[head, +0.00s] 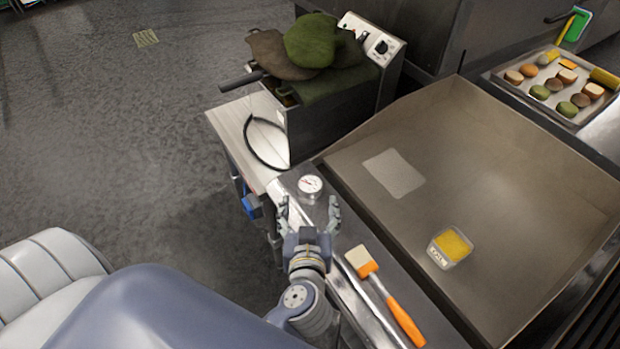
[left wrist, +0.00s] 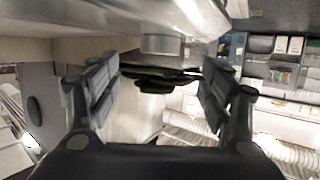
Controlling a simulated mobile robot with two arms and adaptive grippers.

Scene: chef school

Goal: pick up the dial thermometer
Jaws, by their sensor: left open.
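The dial thermometer (head: 310,184), with a round white face and metal rim, sits on the narrow metal ledge left of the large pan in the head view. My left gripper (head: 309,208) is open just on the near side of it, its fingers pointing toward it and spread to either side. Nothing is held. In the left wrist view, the open fingers (left wrist: 160,76) frame a grey rounded metal shape near the top centre; I cannot tell for sure whether it is the thermometer. My right gripper is not in view.
A scraper with an orange handle (head: 405,321) lies on the ledge right of my gripper. The wide pan (head: 470,150) holds a yellow-filled tub (head: 450,247). A fryer with green and brown caps (head: 310,42) stands beyond, near a black loop (head: 254,148).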

